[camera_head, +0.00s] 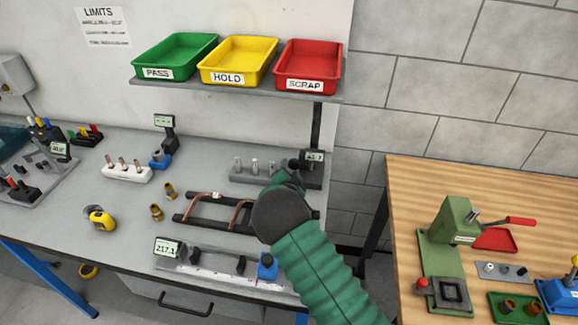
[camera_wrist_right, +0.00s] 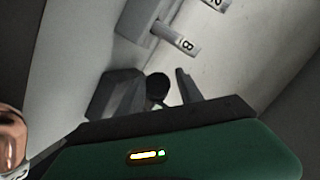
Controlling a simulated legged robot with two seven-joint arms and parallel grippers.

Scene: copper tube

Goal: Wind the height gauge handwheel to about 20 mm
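The gauge (camera_head: 315,172) with a small display (camera_head: 315,156) stands at the bench's back right end. Its digits are too small to read surely. A round black knob (camera_wrist_right: 157,88), which looks like its handwheel, shows in the right wrist view. My right gripper (camera_head: 288,172) is at this gauge, and my forearm and wrist hide part of it in the head view. In the right wrist view its two fingers (camera_wrist_right: 158,84) stand apart on either side of the knob, with gaps visible; I cannot tell whether either touches it. My left gripper is not in view.
Metal pins on a grey block (camera_head: 243,178) stand just left of the gauge; a numbered pin (camera_wrist_right: 178,40) shows near my fingers. A black rack with copper tubes (camera_head: 213,222) lies in front. A shelf (camera_head: 240,88) with green, yellow and red trays hangs above.

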